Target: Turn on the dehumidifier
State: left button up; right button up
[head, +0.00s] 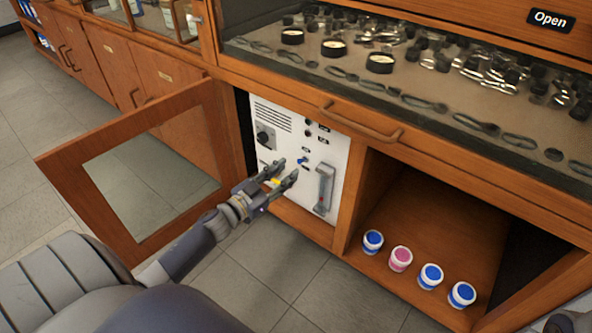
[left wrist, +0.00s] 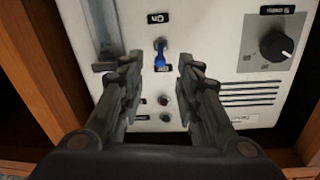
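The dehumidifier is a white unit (head: 332,152) inside the open cabinet bay, and its panel also fills the left wrist view (left wrist: 205,30). A small blue toggle switch (left wrist: 160,58) sits between two black labels. One label reads "On" (left wrist: 158,18); the lever tip points away from it, over the other label. The switch also shows in the head view (head: 303,160). My left gripper (head: 286,170) is open and empty in front of the panel, its fingers on either side of the switch in the wrist view, apparently not touching it. My right gripper does not show clearly.
The panel has a black knob (left wrist: 278,45) and a grey handle (head: 325,186). The open wooden door (head: 62,178) with a glass pane stands left of my arm. Blue and pink-lidded jars (head: 401,259) stand in the right bay. A glass display case is above.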

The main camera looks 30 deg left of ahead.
aim_at(306, 159)
pick_arm(q)
jog(key=shift+w+d+b, duration=0.2)
jog(key=shift+w+b, duration=0.2)
jog(key=shift+w, duration=0.8)
jog(key=shift+w+d+b, duration=0.2)
jog(key=shift+w+b, duration=0.2)
jog(key=shift+w, duration=0.8)
grip_shut()
